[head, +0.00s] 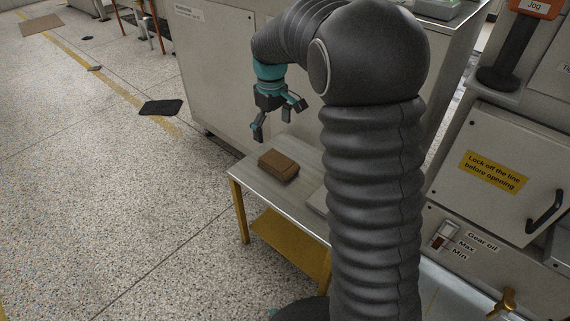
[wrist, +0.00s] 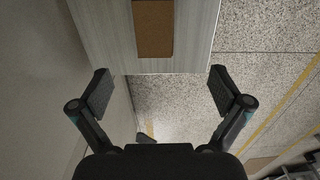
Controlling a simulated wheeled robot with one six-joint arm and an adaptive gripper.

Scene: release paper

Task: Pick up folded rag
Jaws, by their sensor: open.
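A brown, flat rectangular bundle that looks like the folded rag (head: 278,165) lies on a small metal-topped table. In the wrist view the brown bundle (wrist: 153,28) shows at the top edge, partly cut off by the frame. My gripper (head: 277,124) hangs above the table with its fingers spread and nothing between them. In the wrist view my gripper (wrist: 163,88) is wide open, and the bundle lies beyond its fingertips, apart from them.
The table (head: 304,154) has a pale top and yellow legs, and stands close to a large beige cabinet (head: 215,70). My arm hides the table's right part. A dark flat piece (head: 160,107) lies on the speckled floor. The floor to the left is mostly clear.

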